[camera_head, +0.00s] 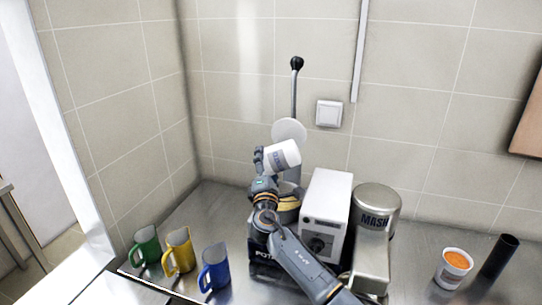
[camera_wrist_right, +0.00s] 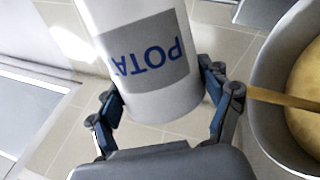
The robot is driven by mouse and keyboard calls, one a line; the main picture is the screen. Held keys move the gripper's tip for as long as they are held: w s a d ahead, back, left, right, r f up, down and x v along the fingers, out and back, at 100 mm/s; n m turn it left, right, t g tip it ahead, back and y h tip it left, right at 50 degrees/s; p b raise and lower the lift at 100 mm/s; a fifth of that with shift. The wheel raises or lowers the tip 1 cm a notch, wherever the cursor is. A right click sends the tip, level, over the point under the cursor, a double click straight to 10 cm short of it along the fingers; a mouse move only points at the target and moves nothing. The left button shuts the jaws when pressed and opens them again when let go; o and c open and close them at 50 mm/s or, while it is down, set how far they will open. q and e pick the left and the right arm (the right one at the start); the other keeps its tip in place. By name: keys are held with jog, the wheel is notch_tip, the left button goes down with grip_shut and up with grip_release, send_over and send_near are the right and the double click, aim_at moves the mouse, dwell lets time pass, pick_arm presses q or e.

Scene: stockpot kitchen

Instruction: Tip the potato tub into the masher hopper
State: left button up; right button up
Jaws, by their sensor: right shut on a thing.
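My right gripper (camera_head: 261,160) is shut on the white potato tub (camera_head: 281,156), holding it in the air, tilted far over. In the right wrist view the tub (camera_wrist_right: 150,50) shows a grey label with blue letters, between the fingers (camera_wrist_right: 163,105). Its contents cannot be seen. Below it in the head view is a grey round vessel (camera_head: 288,217) with yellow inside, partly hidden by my arm; it stands by a dark box lettered "POT". In the wrist view a grey vessel's rim (camera_wrist_right: 255,95) is right of the tub, apart from it. My left gripper is not in view.
A lever with a black knob (camera_head: 296,63) and a pale disc (camera_head: 289,130) rises behind. A white machine (camera_head: 327,205) and a metal "MASH" unit (camera_head: 376,205) stand right. Green (camera_head: 146,245), yellow (camera_head: 180,252) and blue (camera_head: 215,268) mugs stand left; an orange-filled tub (camera_head: 454,268) stands far right.

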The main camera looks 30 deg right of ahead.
jog(key=n+y+p, duration=0.1)
jog(key=n, duration=0.2)
jog(key=w+a+f+n+p, duration=0.1)
jog(key=n+p, duration=0.1)
jog(key=a+n+y+p, duration=0.1)
jog(key=n+p, duration=0.1)
jog(key=n, duration=0.1)
jog(key=shift+w+f+n+t+y, duration=0.15)
jog(key=shift+w+n+t+y, duration=0.05)
jog(key=shift+n+t+y, duration=0.1)
dwell(2.2)
